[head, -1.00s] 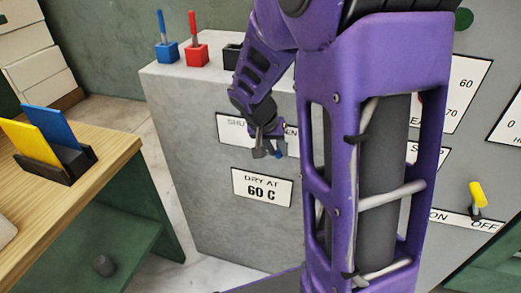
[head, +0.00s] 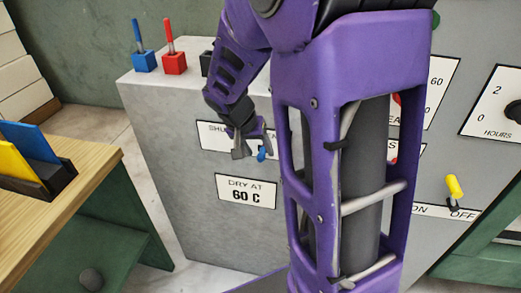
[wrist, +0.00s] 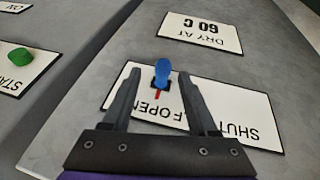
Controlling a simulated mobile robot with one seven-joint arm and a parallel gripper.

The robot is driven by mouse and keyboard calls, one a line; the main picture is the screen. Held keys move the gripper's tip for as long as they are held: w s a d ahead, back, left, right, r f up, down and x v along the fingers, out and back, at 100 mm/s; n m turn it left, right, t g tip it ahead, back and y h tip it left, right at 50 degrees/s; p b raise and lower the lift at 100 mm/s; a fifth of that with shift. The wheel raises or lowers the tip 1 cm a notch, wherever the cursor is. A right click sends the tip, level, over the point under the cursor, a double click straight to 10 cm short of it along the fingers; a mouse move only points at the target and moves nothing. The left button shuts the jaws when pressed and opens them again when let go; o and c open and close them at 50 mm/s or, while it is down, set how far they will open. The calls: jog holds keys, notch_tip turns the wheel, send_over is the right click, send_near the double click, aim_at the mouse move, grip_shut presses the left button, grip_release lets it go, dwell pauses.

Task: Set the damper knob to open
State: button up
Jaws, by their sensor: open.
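The damper knob is a blue knob (wrist: 162,73) on a white label plate (wrist: 240,120) reading SHUT, a partly hidden word ending in F, and OPEN. A red mark beside the knob points at the lettering near OPEN; its exact setting is hard to tell. My gripper (wrist: 159,75) is open, with one finger on each side of the knob; I cannot tell whether they touch it. In the head view my gripper (head: 251,150) is at the plate (head: 215,136), with the blue knob (head: 262,154) at its right. My arm hides the plate's right part.
A DRY AT 60 C sign (head: 246,192) sits below the plate. A yellow switch (head: 454,187) and an hours dial (head: 513,111) are at right. Blue (head: 144,62) and red (head: 174,63) levers stand on top. A wooden table (head: 70,190) is at left.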

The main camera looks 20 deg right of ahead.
jog(key=p+v, duration=0.6)
jog(key=v, duration=0.9)
jog(key=shift+p, duration=0.35)
